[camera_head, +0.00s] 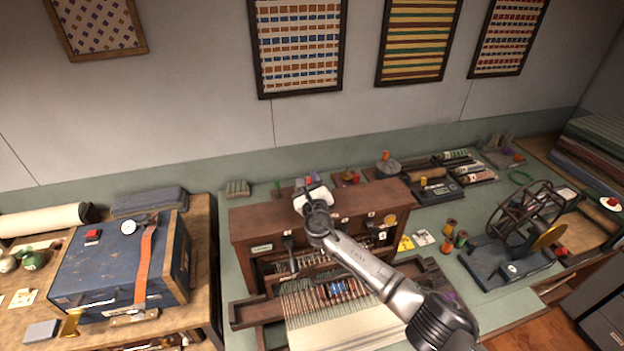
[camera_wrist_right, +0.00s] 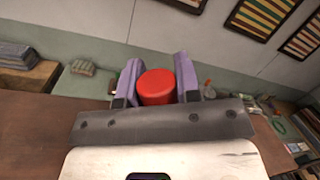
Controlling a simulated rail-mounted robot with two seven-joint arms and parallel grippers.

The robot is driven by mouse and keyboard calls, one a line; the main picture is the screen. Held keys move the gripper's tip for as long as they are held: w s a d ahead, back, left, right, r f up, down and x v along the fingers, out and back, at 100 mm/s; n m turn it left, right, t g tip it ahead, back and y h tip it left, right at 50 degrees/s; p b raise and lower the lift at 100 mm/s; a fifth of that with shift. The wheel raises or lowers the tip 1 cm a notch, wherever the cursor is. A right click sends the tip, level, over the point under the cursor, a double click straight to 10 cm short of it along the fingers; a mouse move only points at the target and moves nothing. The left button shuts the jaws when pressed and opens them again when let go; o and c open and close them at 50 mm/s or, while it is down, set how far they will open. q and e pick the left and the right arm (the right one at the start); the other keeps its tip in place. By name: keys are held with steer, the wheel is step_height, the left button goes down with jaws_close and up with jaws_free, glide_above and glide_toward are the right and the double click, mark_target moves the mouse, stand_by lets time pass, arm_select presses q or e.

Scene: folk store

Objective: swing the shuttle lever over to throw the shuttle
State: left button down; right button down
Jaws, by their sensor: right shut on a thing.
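The wooden loom (camera_head: 262,218) stands on the green table, with pale warp threads (camera_head: 345,322) at its front. My right gripper (camera_head: 308,182) is over the loom's top beam, left of the middle. In the right wrist view, a red round knob (camera_wrist_right: 156,88) sits between the purple finger pads of my right gripper (camera_wrist_right: 157,78), which is shut on it. The knob looks like the shuttle lever's end, but the lever's shaft is hidden by the gripper. My left gripper is out of view.
A blue case (camera_head: 95,270) stands on the wooden table at left. A spoked winding wheel (camera_head: 522,215) and several thread spools (camera_head: 461,239) stand at right. Trays of rolls (camera_head: 440,190) lie behind. My right arm crosses the loom's front.

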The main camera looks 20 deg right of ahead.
stand_by(0.3)
steer(key=c, duration=0.8)
jaws_free()
steer(key=shift+s+a, duration=0.1)
steer(key=shift+s+f, duration=0.1)
steer(key=shift+s, duration=0.15)
steer(key=v, duration=1.3)
